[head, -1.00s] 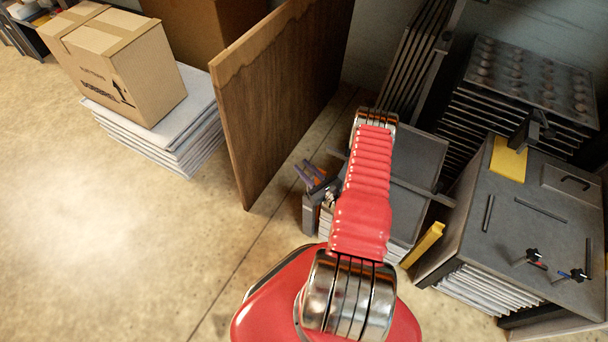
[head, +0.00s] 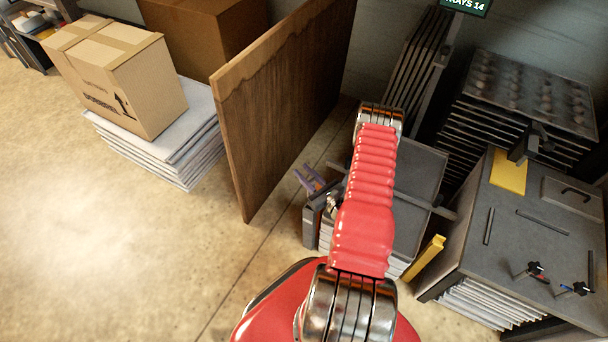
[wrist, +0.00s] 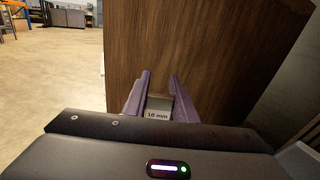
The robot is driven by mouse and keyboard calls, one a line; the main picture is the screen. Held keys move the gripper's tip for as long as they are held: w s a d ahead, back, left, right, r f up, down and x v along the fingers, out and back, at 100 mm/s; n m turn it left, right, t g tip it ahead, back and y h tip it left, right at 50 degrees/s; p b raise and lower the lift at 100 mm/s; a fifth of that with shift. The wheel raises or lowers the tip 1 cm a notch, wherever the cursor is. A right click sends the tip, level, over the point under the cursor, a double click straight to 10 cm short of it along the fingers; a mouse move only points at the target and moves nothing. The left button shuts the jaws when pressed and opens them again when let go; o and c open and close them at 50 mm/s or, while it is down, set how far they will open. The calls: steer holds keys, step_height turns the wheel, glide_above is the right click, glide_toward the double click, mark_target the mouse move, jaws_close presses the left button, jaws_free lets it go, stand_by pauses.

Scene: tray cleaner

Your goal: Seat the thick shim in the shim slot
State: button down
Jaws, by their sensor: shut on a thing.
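My gripper (wrist: 160,80) shows two purple fingers in the wrist view. They are shut on a small grey block, the shim (wrist: 158,113), which is labelled "10 mm". The shim sits deep between the fingers, and its lower part is hidden by the dark wrist housing. In the head view, the purple fingers of my gripper (head: 310,178) show left of my red arm, in front of the wooden panel. The shim cannot be made out there. I cannot pick out the shim slot in either view.
A brown wooden panel (head: 275,95) stands upright close ahead of the fingers. A grey bench (head: 515,230) with a yellow pad (head: 508,172), dark bars and black-handled knobs is at right. A cardboard box (head: 120,85) rests on stacked sheets at left. Floor between is clear.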

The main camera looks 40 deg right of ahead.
steer(key=w+a+r+n+y, duration=0.2)
steer(key=a+r+y, duration=0.1)
steer(key=a+r, duration=0.4)
steer(key=w+a+r+n+g+y, duration=0.1)
steer(key=w+a+r+n+y, duration=0.1)
steer(key=a+r, duration=0.6)
steer(key=w+a+r+n+g+y, duration=0.1)
steer(key=a+r+y, duration=0.3)
steer(key=a, duration=1.2)
step_height(320, 180, up, 4)
steer(key=shift+w+a+r+n+y, duration=0.2)
steer(key=shift+w+a+n+y, duration=0.2)
steer(key=shift+w+n, duration=0.4)
steer(key=shift+w, duration=0.15)
